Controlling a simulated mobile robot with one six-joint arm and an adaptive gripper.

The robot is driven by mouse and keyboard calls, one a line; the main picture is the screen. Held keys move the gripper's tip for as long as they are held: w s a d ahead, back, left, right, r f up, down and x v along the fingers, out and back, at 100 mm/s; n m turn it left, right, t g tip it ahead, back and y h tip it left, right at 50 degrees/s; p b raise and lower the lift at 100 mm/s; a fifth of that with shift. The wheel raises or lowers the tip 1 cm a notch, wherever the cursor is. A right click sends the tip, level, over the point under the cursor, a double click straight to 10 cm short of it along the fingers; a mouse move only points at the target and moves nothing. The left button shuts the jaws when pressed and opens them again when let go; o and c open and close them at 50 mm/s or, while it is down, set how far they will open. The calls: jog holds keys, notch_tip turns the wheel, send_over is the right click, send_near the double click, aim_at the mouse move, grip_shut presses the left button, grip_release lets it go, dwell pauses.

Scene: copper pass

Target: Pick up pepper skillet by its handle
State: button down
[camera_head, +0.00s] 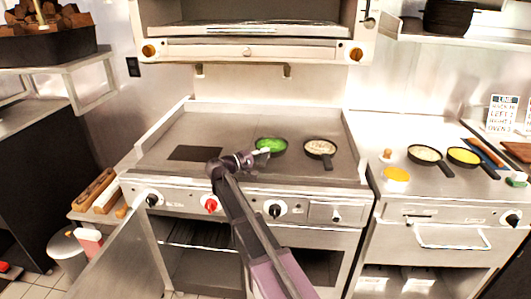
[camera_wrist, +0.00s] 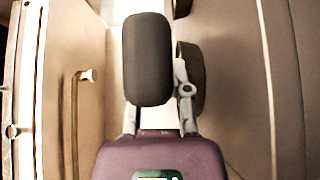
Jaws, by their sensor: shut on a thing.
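The pepper skillet (camera_head: 271,145) is a small dark pan with bright green contents, on the griddle near its middle. My gripper (camera_head: 262,152) reaches up from the front and is shut at the pan's near left side, where the handle is; the jaws hide most of the handle. I cannot tell from these frames whether the pan is lifted off the griddle.
A second skillet (camera_head: 320,148) with pale contents sits just right, its handle toward the front. An oven shelf hangs above the griddle (camera_head: 300,117).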

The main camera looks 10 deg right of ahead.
jog(key=shift+r, duration=0.15)
notch_tip(320, 180, up, 4)
jog(key=p, duration=0.3)
jog(key=shift+f+p, duration=0.25)
jog(key=shift+p, duration=0.15)
jog(key=s+r+p, duration=0.1)
jog(key=s, duration=1.5)
jog(key=shift+a+r, duration=0.1)
